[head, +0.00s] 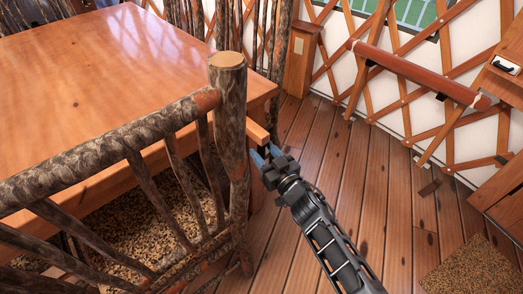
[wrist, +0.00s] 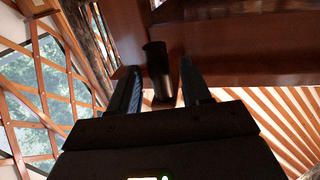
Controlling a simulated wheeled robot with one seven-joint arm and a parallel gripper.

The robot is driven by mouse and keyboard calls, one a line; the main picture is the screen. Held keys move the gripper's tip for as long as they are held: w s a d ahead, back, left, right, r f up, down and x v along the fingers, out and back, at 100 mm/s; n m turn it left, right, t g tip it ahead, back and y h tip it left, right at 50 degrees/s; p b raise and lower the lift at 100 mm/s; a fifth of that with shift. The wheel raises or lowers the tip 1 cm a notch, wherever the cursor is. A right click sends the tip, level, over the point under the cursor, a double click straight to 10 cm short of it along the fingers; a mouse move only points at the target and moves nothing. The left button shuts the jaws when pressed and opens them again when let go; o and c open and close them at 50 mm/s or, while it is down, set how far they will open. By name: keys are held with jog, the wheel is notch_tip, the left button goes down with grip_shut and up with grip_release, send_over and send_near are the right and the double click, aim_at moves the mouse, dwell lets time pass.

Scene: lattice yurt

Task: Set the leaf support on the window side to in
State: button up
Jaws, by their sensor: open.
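The wooden table (head: 110,55) fills the upper left of the head view. A short wooden bar, apparently the leaf support (head: 257,131), sticks out from under its right side, partly hidden by the chair post. My gripper (head: 266,157) is at this bar's end, just below it, with its blue fingers spread. In the wrist view a dark cylindrical knob (wrist: 157,62) hangs below the woodwork, between my open fingers. I see no finger closed on it, and cannot tell whether either touches it.
A log chair (head: 232,120) stands close left of my gripper. A window (head: 415,12) is in the lattice wall at upper right, with a wooden rail (head: 420,74) below it.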

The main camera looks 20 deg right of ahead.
jog(key=shift+w+a, duration=0.1)
jog(key=shift+w, duration=0.8)
grip_shut()
jog(key=shift+w, duration=0.1)
